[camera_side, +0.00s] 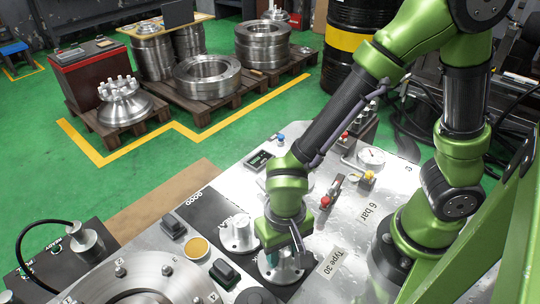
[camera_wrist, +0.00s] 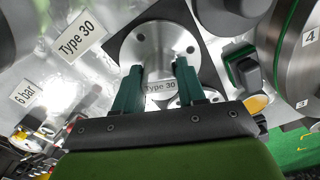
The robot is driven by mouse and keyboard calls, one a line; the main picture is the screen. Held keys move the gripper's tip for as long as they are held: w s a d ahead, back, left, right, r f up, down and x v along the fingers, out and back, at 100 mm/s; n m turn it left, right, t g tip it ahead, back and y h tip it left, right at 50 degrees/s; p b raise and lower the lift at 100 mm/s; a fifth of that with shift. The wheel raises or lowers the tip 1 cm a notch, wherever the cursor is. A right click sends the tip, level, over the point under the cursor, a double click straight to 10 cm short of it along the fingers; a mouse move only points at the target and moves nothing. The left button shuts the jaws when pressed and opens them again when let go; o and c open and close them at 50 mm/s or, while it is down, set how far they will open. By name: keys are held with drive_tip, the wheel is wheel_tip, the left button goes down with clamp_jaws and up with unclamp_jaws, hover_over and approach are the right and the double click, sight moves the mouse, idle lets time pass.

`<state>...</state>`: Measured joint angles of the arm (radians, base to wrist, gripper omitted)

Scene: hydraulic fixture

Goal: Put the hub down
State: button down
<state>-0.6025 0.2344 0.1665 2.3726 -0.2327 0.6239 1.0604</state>
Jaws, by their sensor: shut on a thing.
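The hub (camera_side: 270,270), a silver metal flange with bolt holes and a raised centre, is under my gripper (camera_side: 282,250) in the side view. In the wrist view the hub (camera_wrist: 150,45) is at the upper middle, with a "Type 30" label on its neck. My gripper (camera_wrist: 158,72) has its two dark green fingers closed on either side of that neck. The hub is low over or on the dark plate; whether its base touches cannot be told. The arm hides part of it in the side view.
A second silver hub (camera_side: 238,236) stands close by to the left. A "Type 30" label (camera_side: 331,263) lies right of the held hub. Black clamps (camera_side: 224,272), an orange button (camera_side: 196,248) and a large round flange (camera_side: 140,290) are to the left.

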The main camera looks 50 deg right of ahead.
drive_tip(key=c, duration=0.7)
unclamp_jaws()
drive_tip(key=shift+o, duration=0.2)
wheel_tip(320, 180, up, 12)
drive_tip(key=w+d+r+t+y, duration=0.1)
drive_tip(key=d+r+t, duration=0.2)
drive_tip(key=d, duration=0.5)
drive_tip(key=w+d+r+t+y, duration=0.1)
drive_tip(key=w+d+r+t, duration=0.1)
drive_tip(key=d+r+t, duration=0.2)
drive_tip(key=d+r, duration=0.2)
drive_tip(key=d, duration=0.2)
drive_tip(key=shift+r+n, duration=0.3)
drive_tip(key=shift+w, duration=0.1)
